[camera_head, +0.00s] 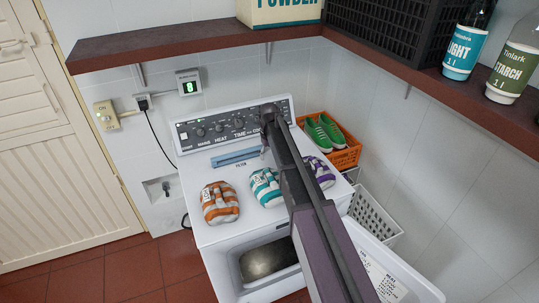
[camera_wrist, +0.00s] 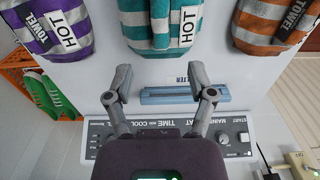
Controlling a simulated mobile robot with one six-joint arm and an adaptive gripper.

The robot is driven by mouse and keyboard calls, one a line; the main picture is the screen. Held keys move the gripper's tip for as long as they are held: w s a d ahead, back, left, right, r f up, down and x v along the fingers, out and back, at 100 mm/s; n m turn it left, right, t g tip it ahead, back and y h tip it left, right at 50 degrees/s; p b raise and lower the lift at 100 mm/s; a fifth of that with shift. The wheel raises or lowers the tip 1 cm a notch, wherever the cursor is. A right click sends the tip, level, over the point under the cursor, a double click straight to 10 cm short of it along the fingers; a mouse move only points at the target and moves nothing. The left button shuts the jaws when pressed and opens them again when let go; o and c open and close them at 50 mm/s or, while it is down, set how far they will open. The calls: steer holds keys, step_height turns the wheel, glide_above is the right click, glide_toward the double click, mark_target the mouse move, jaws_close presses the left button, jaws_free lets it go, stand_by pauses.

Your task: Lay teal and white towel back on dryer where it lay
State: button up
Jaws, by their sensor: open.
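The teal and white striped towel (camera_head: 265,187) lies folded on top of the white dryer (camera_head: 215,234), in the middle of a row of striped towels. In the wrist view it shows at the top centre (camera_wrist: 160,38), with a "HOT" label. My gripper (camera_wrist: 160,75) is open with nothing between its fingers. It hangs over the dryer top near the blue filter strip (camera_wrist: 180,94), apart from the teal towel. In the head view my arm covers part of the dryer and the gripper's fingers are hard to make out.
An orange and white towel (camera_head: 220,203) lies left of the teal one, and a purple and white towel (camera_head: 321,172) lies right, partly behind my arm. The control panel (camera_head: 232,124) rises at the dryer's back. A dark shelf (camera_head: 190,45) runs above. The dryer door (camera_head: 385,262) hangs open.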

steer(key=shift+s, duration=0.1)
stand_by(0.4)
steer(key=s+d+m, duration=0.1)
steer(key=s+d, duration=0.3)
steer(key=s, duration=1)
steer(key=s+d+m, duration=0.2)
steer(key=s+d, duration=0.3)
steer(key=s, duration=0.9)
steer(key=shift+m, duration=0.3)
steer(key=shift+f, duration=0.15)
step_height(320, 180, down, 10)
steer(key=b, duration=1)
